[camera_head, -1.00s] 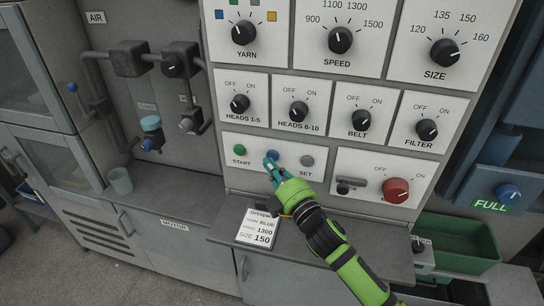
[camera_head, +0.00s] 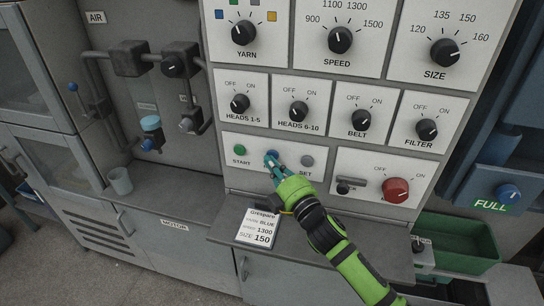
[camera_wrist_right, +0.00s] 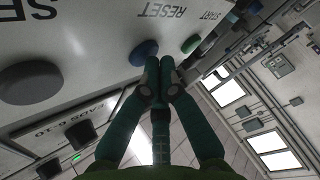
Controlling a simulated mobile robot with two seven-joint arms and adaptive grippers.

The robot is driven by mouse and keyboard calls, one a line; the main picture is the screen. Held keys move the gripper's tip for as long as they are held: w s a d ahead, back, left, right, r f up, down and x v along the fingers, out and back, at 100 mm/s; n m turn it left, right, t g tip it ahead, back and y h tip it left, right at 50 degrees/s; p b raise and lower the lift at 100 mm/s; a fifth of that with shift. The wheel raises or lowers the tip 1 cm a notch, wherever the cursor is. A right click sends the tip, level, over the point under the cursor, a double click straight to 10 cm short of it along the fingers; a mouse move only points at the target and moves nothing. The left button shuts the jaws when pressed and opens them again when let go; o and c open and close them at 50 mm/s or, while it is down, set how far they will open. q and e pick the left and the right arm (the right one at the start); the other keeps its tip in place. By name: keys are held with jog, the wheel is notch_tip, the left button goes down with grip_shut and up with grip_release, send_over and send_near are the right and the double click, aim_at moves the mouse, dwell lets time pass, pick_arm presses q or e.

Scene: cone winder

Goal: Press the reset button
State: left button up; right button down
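The blue reset button (camera_head: 271,153) is on the white panel between the green start button (camera_head: 239,149) and the grey set button (camera_head: 307,160). My right gripper (camera_head: 269,161) covers part of it and its label in the head view. In the right wrist view the blue button (camera_wrist_right: 143,53) lies just beyond the fingertips, beside the word RESET. My right gripper's teal fingers (camera_wrist_right: 159,68) are shut together with nothing between them. Whether the tips touch the button I cannot tell. My left gripper is not in view.
Rotary knobs fill the panels above. A red knob (camera_head: 395,190) and a small lever (camera_head: 348,186) sit to the right. A grey ledge (camera_head: 310,236) below holds a printed card (camera_head: 258,228). A cup (camera_head: 120,181) stands at left.

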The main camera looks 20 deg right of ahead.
jog(key=shift+w, duration=0.1)
dwell(0.3)
jog(key=shift+s+a, duration=0.35)
jog(key=shift+s, duration=0.35)
jog(key=s+a, duration=0.1)
jog(key=s, duration=0.1)
jog(key=s+a+p, duration=0.1)
jog(key=s+a, duration=0.1)
dwell(0.4)
jog(key=shift+d, duration=0.1)
dwell(0.5)
